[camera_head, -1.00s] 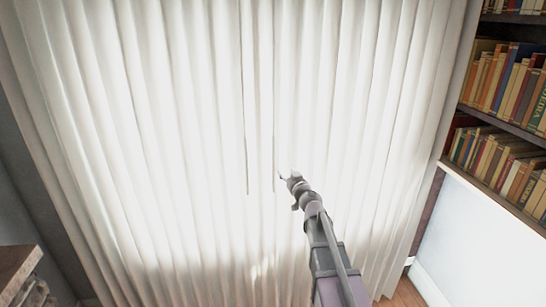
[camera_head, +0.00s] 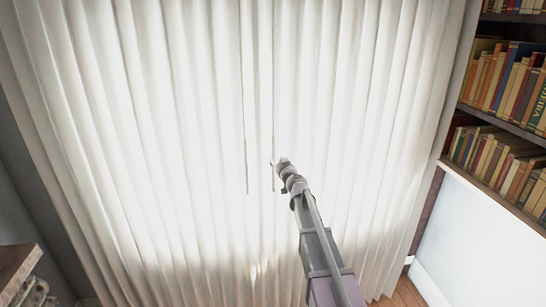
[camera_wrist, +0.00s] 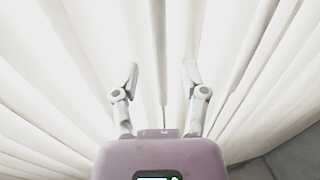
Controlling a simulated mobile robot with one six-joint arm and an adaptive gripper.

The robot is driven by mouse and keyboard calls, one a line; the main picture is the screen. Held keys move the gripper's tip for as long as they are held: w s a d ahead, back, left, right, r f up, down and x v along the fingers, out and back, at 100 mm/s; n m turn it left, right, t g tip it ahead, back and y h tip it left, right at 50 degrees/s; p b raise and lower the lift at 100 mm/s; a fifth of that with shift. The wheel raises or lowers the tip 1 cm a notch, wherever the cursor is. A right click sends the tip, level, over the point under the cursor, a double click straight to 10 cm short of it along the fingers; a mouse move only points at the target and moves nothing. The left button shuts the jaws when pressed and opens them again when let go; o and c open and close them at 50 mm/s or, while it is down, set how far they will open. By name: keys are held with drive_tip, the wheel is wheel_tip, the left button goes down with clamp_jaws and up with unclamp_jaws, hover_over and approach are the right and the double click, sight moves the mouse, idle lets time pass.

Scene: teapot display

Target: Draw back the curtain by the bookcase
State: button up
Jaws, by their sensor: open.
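The white pleated curtain (camera_head: 180,130) hangs closed across most of the head view, its right edge beside the bookcase (camera_head: 500,110). Two thin rods hang near its middle, a left rod (camera_head: 246,150) and a right rod (camera_head: 272,120). My gripper (camera_head: 275,162) is in front of the curtain at the lower end of the right rod. In the wrist view my gripper (camera_wrist: 161,74) is open, fingers apart. A thin dark rod end (camera_wrist: 163,116) shows between them, against the curtain (camera_wrist: 60,60). I cannot tell whether anything touches the fingers.
The bookcase shelves hold rows of books (camera_head: 510,85). A pale panel (camera_head: 475,225) stands below them. A brown furniture corner (camera_head: 15,268) is at the lower left. A little wooden floor (camera_head: 405,293) shows at the lower right.

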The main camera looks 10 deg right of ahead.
sight(274, 156)
drive_tip(key=shift+w+a, duration=0.2)
drive_tip(key=shift+w, duration=0.8)
drive_tip(key=shift+w+a, duration=0.2)
drive_tip(key=shift+w, duration=0.75)
drive_tip(key=shift+c, duration=0.2)
clamp_jaws()
